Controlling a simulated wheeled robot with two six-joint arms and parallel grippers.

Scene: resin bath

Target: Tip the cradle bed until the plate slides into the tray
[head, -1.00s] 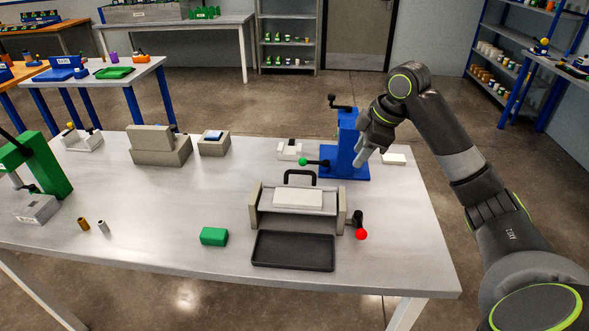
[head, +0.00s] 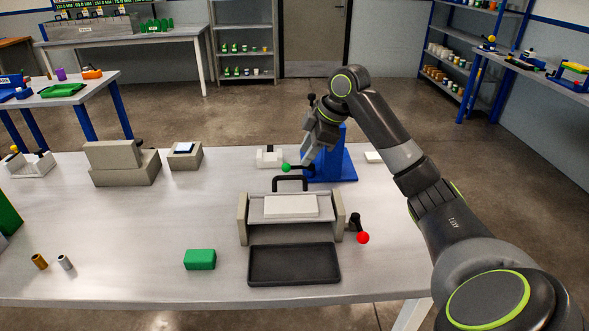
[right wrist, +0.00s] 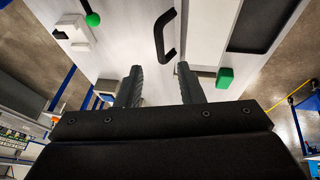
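The cradle (head: 242,218) stands on the bench with two beige side posts. Its bed holds a white plate (head: 290,206), which also shows in the right wrist view (right wrist: 208,35). A black loop handle (head: 290,183) rises at the bed's back edge; it also shows in the right wrist view (right wrist: 164,35). The empty black tray (head: 293,264) lies directly in front of the cradle. My right gripper (head: 306,160) is above and behind the handle, apart from it. In the right wrist view its fingers (right wrist: 161,84) are spread with nothing between them. My left gripper is out of view.
A blue press (head: 335,165) with a green-knobbed lever (head: 286,168) stands behind the cradle, close to my right gripper. A red-knobbed crank (head: 362,237) is at the cradle's right. A green block (head: 200,259) lies left of the tray. Bench between them is clear.

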